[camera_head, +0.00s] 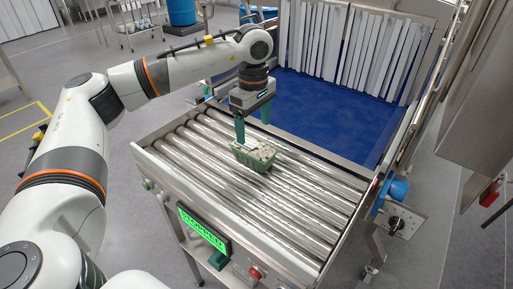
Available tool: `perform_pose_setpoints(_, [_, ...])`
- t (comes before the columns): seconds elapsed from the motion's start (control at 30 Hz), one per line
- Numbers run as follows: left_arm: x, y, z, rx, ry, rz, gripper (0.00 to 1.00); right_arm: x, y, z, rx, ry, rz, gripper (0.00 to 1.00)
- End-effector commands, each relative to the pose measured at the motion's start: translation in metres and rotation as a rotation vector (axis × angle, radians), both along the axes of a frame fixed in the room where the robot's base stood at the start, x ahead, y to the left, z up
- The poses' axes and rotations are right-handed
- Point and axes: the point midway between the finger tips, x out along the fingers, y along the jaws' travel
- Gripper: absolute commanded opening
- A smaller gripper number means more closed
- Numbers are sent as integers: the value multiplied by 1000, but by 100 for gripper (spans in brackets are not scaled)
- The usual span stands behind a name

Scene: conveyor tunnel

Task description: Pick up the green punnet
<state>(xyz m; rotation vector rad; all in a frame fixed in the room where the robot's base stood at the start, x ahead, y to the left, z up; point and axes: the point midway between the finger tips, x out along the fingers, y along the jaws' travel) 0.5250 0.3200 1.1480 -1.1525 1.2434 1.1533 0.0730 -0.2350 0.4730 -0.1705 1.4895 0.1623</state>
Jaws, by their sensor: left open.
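The green punnet (258,159) sits on the steel rollers near the middle of the conveyor. It is filled with pale, roundish items, too small to make out. My left gripper (253,128) points down just above and behind the punnet. Its two green fingers are apart. The nearer finger comes down at the punnet's left rear edge; I cannot tell whether it touches. The other finger stands farther back and right. My right gripper does not show.
The roller conveyor (190,161) has bare rollers around the punnet. Behind it lies a blue belt (318,108) leading to white strip curtains (350,45). A green display (203,229) and a red button (255,273) are on the front rail. A steel cabinet (455,110) stands at right.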

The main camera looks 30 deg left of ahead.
Motion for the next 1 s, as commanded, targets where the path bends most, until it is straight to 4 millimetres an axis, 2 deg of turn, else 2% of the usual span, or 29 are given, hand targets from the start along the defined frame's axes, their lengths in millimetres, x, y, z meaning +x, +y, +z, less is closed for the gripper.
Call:
perform_pose_setpoints(0.13, [0, 0, -21, 1, 3, 0, 80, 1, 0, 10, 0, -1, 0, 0])
perform_pose_setpoints(0.37, [0, 1, -37, 0, 3, 0, 80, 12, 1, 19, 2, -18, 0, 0])
perform_pose_setpoints(0.5, [1, 3, -57, 1, 5, -1, 80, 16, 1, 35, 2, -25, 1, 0])
perform_pose_setpoints(0.63, [2, 3, -76, 1, 3, 1, 80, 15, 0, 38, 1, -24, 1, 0])
perform_pose_setpoints(0.93, [2, 3, -84, 0, 0, 1, 80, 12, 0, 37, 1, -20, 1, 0])
perform_pose_setpoints(1.0, [3, 3, -83, 0, 0, 1, 70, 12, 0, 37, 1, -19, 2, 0])
